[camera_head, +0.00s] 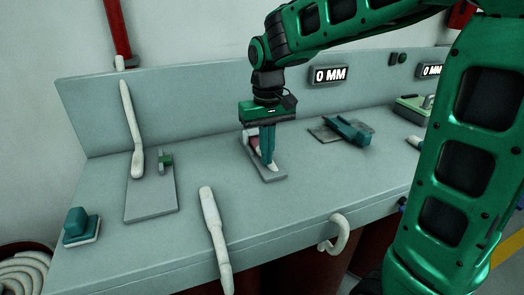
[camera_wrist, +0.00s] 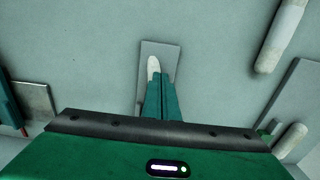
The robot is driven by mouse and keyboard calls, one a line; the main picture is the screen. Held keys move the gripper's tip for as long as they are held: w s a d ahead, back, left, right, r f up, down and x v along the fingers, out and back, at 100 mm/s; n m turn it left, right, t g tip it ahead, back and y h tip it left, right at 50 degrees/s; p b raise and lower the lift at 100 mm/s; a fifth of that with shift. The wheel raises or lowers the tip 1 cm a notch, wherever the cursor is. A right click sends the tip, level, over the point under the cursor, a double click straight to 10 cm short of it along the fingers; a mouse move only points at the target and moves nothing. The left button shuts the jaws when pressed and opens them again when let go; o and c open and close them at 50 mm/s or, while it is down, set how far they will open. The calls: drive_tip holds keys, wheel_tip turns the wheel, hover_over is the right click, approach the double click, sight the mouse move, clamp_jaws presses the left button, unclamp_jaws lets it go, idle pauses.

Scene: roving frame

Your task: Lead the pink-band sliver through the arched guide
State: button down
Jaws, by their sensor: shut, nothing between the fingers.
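My gripper (camera_head: 267,152) is shut, pointing down over a small grey plate (camera_head: 274,178) on the bench. A pinkish patch (camera_head: 254,144) shows just left of the fingers, and a white rounded tip (camera_head: 272,167) pokes out by the fingertips; they may belong to the pink-band sliver, but the fingers hide most of it. In the wrist view my shut fingers (camera_wrist: 161,80) are beside the white tip (camera_wrist: 153,66) over the grey plate (camera_wrist: 160,47). Whether they touch it I cannot tell. I cannot make out an arched guide at the plate.
A white sliver (camera_head: 128,115) leans on the backboard, its lower end on a grey plate (camera_head: 152,205) with a green block (camera_head: 165,160). Another white sliver (camera_head: 211,220) crosses the front edge, and a curled one (camera_head: 341,226) hangs there. A teal tool (camera_head: 347,130) lies right.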

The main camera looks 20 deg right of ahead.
drive_tip(key=shift+s, duration=0.85)
wheel_tip(320, 180, up, 10)
drive_tip(key=s+d+f+m, duration=0.1)
drive_tip(key=s+d+f, duration=0.2)
drive_tip(key=s+d, duration=0.2)
drive_tip(key=s+d+f+m, duration=0.2)
drive_tip(key=s+d+f, duration=0.1)
drive_tip(key=s+d, duration=0.2)
drive_tip(key=s+d+f+m, duration=0.1)
drive_tip(key=s+d+f, duration=0.2)
drive_tip(key=s+d, duration=0.2)
drive_tip(key=shift+s+d+f+m, duration=0.15)
drive_tip(key=shift+s+d+m, duration=0.25)
drive_tip(key=shift+s, duration=0.3)
drive_tip(key=s+d+f+m, duration=0.1)
drive_tip(key=s+f, duration=0.3)
drive_tip(key=s, duration=0.3)
drive_tip(key=shift+s+d+f+m, duration=0.25)
drive_tip(key=shift+d+f+m, duration=0.05)
drive_tip(key=shift+d+f, duration=0.1)
drive_tip(key=shift+r, duration=0.1)
drive_tip(key=shift+w+f, duration=0.25)
drive_tip(key=shift+w, duration=0.4)
